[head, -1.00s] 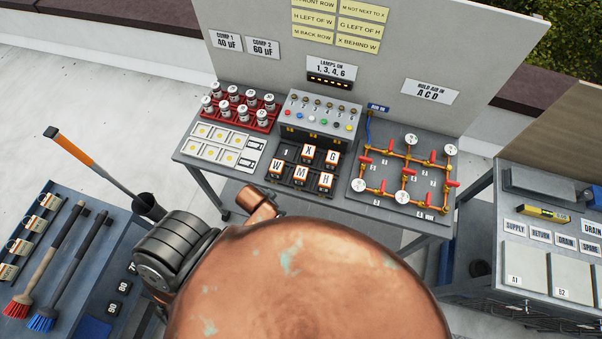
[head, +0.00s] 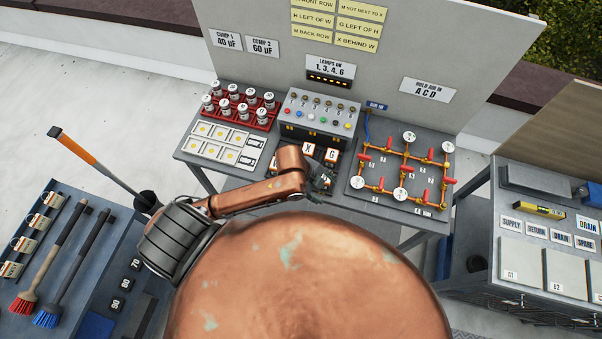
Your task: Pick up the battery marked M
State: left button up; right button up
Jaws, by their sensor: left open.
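The battery tray (head: 339,171) is a dark tray on the middle table. The battery marked M stood in the middle of the front row a second ago; my left arm and gripper now hide that spot. My left gripper (head: 321,184) is open, over the front of the tray. Its fingertips are small and partly hidden, so I cannot tell whether they touch a battery. My right gripper is out of view.
A grey lamp box (head: 319,124) stands just behind the tray. A red rack of capacitors (head: 240,115) is to the left and a pipe board with gauges (head: 403,170) to the right. Yellow clue notes (head: 326,22) hang on the back panel.

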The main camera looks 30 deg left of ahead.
pick_arm(q)
jog(key=w+a+m+g+y, duration=0.1)
jog(key=a+m, duration=0.2)
jog(key=m, duration=0.1)
jog(key=w+a+r+m+g+y, duration=0.1)
jog(key=w+a+m, duration=0.1)
jog(key=a+m, duration=0.2)
jog(key=w+a+m+g+y, duration=0.1)
jog(key=a+m, duration=0.3)
jog(key=m, duration=0.1)
jog(key=shift+w+a+r+y, duration=0.2)
jog(key=shift+a+r+y, duration=0.05)
jog(key=shift+r+y, duration=0.1)
jog(key=shift+a, duration=0.25)
notch_tip(320, 180, down, 8)
jog(key=shift+r+p, duration=0.2)
jog(key=shift+p, duration=0.3)
jog(key=c, duration=1.5)
grip_shut()
